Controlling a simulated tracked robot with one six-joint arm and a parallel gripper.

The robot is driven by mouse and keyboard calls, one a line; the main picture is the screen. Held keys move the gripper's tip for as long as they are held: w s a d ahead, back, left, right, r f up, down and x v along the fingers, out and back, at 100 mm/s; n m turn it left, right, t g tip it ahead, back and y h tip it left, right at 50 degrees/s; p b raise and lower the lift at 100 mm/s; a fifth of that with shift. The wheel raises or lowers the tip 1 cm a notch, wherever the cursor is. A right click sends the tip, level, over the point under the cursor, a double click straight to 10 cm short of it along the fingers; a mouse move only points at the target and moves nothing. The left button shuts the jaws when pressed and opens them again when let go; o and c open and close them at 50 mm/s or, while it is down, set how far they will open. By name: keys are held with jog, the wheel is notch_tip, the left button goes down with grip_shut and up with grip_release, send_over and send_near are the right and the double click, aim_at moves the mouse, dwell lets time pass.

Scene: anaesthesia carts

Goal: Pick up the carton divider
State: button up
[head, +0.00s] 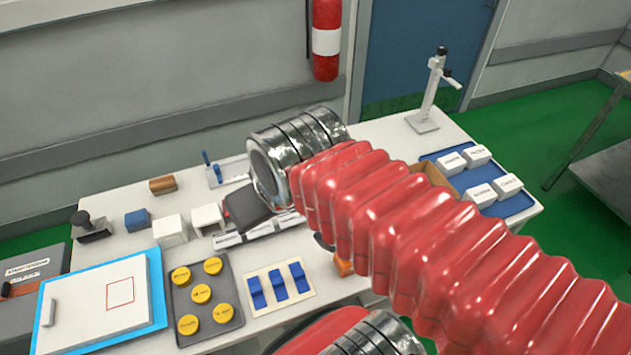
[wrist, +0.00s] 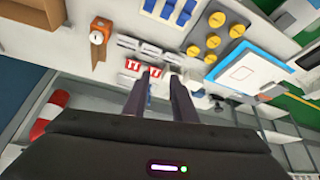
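I cannot clearly make out a carton divider. A brown cardboard piece (head: 432,172), perhaps part of a carton, shows behind my red arm beside the blue tray, mostly hidden. In the wrist view a brown cardboard-like piece (wrist: 72,18) shows at the upper left; I cannot tell if it is the divider. My gripper (wrist: 160,72) has its two dark fingers apart with nothing held between them. In the head view only its dark body (head: 248,208) shows, over the table's back middle near white labelled blocks (head: 245,232).
A blue tray (head: 515,203) with white labelled boxes is at the right, near a metal stand (head: 424,122). A grey tray of yellow discs (head: 201,293), a panel with blue pieces (head: 261,306) and a white board (head: 85,315) lie in front. An orange item (head: 343,265) is partly hidden.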

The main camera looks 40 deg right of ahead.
jog(key=w+d+f+m, duration=0.1)
jog(key=w+d+f, duration=0.2)
jog(key=d, duration=0.4)
jog(key=w+d+f+m, duration=0.1)
jog(key=w+d+f, duration=0.2)
jog(key=w+d, duration=0.3)
jog(key=w+d+f+g+h, duration=0.1)
jog(key=w+d, duration=0.4)
jog(key=d, duration=0.5)
jog(key=shift+f+m, duration=0.4)
jog(key=shift+f, duration=0.5)
jog(key=shift+d+f, duration=0.1)
jog(key=x, duration=0.8)
jog(key=shift+f, duration=0.25)
jog(key=shift+a+x, duration=0.2)
jog(key=shift+x, duration=2.35)
